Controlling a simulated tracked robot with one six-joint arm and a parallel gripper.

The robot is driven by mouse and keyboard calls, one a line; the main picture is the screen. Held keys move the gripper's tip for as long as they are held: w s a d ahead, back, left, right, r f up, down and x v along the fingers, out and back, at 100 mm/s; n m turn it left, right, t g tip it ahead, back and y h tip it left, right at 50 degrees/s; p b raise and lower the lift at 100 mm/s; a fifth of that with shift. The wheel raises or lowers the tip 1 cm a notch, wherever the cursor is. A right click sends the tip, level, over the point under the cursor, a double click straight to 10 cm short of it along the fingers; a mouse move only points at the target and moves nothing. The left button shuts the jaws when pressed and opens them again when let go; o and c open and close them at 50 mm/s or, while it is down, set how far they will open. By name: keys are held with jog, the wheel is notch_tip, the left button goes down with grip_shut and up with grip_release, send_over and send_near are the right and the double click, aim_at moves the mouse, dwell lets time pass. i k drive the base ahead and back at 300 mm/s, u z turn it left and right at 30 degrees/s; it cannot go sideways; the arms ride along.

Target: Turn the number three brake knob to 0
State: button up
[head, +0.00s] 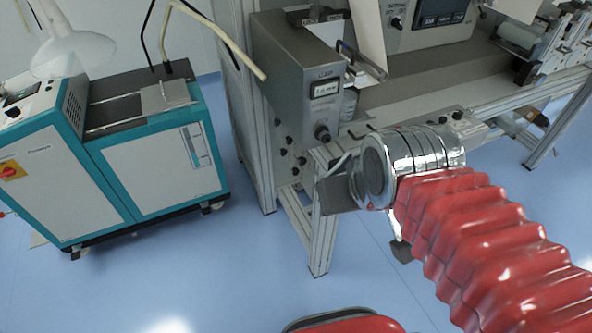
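Several small black knobs (284,151) sit on the grey side panel of the machine, left of my gripper. They are too small for me to read their numbers or settings, and I cannot tell which is the number three brake knob. A larger black knob (322,133) sits below a small display on the grey box above them. My gripper (340,192) is at the end of my red-sleeved arm, in front of the machine frame and apart from the knobs in the picture. Its fingers are seen unclearly, so their opening does not show.
The metal frame leg (321,232) stands just below and left of my gripper. A teal and white cabinet (150,165) stands at the left. The grey machine bed (440,92) runs behind my arm. Blue floor (225,265) is clear between cabinet and machine.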

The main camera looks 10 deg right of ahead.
aim_at(302, 160)
jog(key=u, duration=0.3)
jog(key=k, duration=0.7)
jog(key=u, duration=0.55)
jog(key=k, duration=0.5)
jog(key=u, duration=0.2)
jog(key=i, duration=2.1)
jog(key=z, duration=0.2)
